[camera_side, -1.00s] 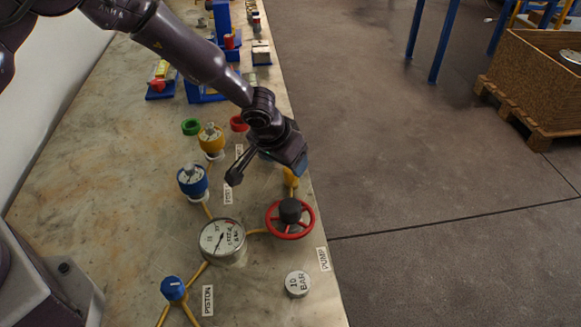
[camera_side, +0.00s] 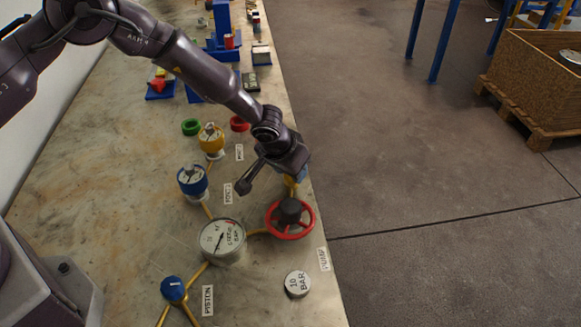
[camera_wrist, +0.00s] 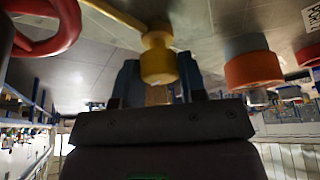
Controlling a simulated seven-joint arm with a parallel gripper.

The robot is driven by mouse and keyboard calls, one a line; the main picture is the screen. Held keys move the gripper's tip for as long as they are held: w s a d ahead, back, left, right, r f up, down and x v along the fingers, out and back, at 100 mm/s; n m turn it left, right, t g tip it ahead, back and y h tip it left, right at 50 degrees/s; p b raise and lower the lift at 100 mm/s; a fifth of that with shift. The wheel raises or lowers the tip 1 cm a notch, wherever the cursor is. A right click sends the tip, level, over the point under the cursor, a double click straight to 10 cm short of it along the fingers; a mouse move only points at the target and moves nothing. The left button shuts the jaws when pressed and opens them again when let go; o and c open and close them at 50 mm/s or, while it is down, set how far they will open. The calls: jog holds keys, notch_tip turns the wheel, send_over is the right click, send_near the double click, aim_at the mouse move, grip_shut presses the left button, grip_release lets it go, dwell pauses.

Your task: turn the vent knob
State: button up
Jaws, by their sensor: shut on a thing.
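A yellow knob (camera_wrist: 158,66) on a yellow pipe shows at the top middle of the wrist view. I take it to be the vent knob, but I cannot read a label on it. My gripper (camera_wrist: 158,88) has its blue fingers on either side of it and is shut on it. In the side view the knob (camera_side: 291,183) is a small yellow piece at the bench's right edge, mostly hidden below my gripper (camera_side: 300,174). Its marking and turn angle cannot be seen.
A red handwheel (camera_side: 272,227) stands just in front of my gripper, with a round gauge (camera_side: 222,241) to its left. Blue (camera_side: 192,181) and yellow (camera_side: 211,138) vessels stand left. A blue knob (camera_side: 173,289) and a 10 BAR weight (camera_side: 298,284) are nearer.

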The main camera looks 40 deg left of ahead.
jog(key=shift+m, duration=0.3)
jog(key=m+h, duration=0.2)
jog(key=m, duration=0.2)
jog(key=shift+a, duration=0.15)
jog(key=m, duration=0.2)
jog(key=m+g+h, duration=0.1)
jog(key=m, duration=0.2)
jog(key=shift+g, duration=0.3)
jog(key=m, duration=0.2)
jog(key=m+g+h, duration=0.1)
jog(key=m, duration=0.1)
jog(key=shift+w+g, duration=0.15)
jog(key=shift+g, duration=0.15)
jog(key=shift+m+g, duration=0.7)
jog(key=shift+m, duration=1.4)
jog(key=o, duration=0.9)
jog(key=shift+r, duration=0.1)
